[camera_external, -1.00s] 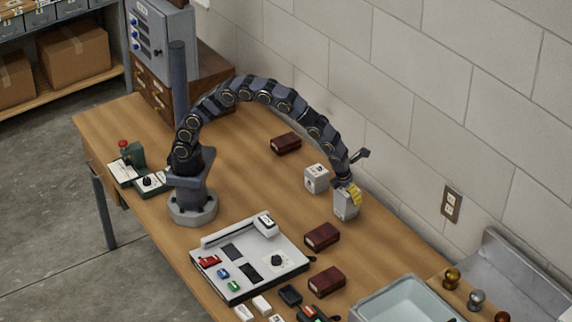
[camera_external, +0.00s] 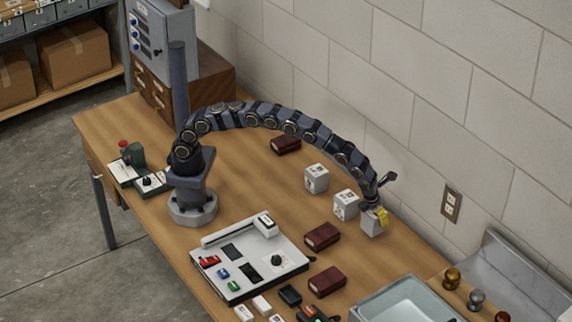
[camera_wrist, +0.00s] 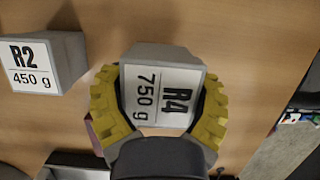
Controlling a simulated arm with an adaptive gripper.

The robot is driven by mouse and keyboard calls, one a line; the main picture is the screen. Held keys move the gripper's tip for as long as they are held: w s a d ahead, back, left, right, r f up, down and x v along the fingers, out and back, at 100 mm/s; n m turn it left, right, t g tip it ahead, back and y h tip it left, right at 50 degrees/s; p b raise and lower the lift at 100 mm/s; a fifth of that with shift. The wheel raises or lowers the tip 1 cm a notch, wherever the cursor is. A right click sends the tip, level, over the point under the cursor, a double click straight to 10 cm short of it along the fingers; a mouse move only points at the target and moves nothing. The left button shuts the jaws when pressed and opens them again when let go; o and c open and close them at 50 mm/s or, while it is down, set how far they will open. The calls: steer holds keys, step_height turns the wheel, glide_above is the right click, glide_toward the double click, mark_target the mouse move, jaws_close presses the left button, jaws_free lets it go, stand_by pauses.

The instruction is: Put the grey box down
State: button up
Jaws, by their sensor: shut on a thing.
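The grey box (camera_external: 371,226) is in my gripper (camera_external: 377,214) at the right side of the wooden table, close to the wall. In the wrist view the grey box (camera_wrist: 172,54) has a white label reading R4, 750 g. The yellow fingers of my gripper (camera_wrist: 160,100) are shut on it from both sides. Whether its underside touches the table cannot be told.
A similar box labelled R2, 450 g (camera_wrist: 42,65) stands beside it, apart; another similar box (camera_external: 316,178) stands further back. Dark red blocks (camera_external: 322,236) (camera_external: 327,281) lie nearer the front. A pale tray (camera_external: 405,301) and a metal sink-like basin (camera_external: 515,275) are at right.

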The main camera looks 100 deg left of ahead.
mark_target(376, 225)
steer(key=shift+w+f, duration=0.25)
steer(key=shift+f, duration=1.45)
steer(key=shift+f, duration=0.15)
steer(key=o, duration=1.1)
steer(key=shift+o, duration=0.2)
